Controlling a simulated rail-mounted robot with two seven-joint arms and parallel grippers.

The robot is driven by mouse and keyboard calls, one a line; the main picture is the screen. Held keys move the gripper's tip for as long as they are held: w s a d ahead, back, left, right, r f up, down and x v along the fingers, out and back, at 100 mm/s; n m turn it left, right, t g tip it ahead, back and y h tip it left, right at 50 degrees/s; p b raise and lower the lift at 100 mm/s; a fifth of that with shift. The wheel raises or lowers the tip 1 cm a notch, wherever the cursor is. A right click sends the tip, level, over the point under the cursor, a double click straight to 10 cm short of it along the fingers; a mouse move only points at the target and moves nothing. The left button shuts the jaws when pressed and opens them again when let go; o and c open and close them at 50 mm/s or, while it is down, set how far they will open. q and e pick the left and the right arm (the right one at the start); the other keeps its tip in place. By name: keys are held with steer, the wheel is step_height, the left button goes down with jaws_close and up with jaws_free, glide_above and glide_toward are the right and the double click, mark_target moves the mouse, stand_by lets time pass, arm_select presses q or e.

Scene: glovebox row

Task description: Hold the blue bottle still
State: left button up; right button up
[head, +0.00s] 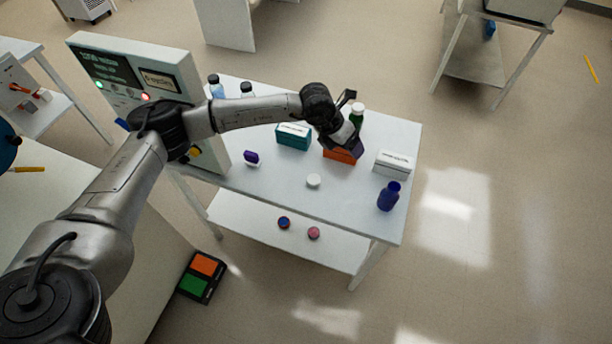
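My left arm reaches in from the left across the table. My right gripper is not in view.
A white box (393,164) stands just behind the blue bottle. A teal box (293,137), a white round lid (313,181) and a small purple item (251,157) are on the table. A control panel (135,75) stands at the left. The front right tabletop is mostly clear.

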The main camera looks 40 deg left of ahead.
arm_select(q)
steer(key=s+a+f+n+g+y, duration=0.2)
steer(key=s+a+g+y, duration=0.2)
steer(key=s+a, duration=0.1)
steer(key=shift+s+a+n, duration=0.25)
steer(key=shift+s+n, duration=0.05)
steer(key=shift+f, duration=0.1)
glide_above(314, 179)
steer(key=f, duration=0.8)
steer(key=shift+s+d+f+b, duration=0.15)
steer(key=shift+s+f+b, duration=0.05)
steer(key=shift+f+b, duration=0.1)
steer(key=shift+w+f, duration=0.15)
steer(key=shift+f, duration=1.15)
steer(key=shift+w+f, duration=0.1)
steer(key=shift+f, duration=1.15)
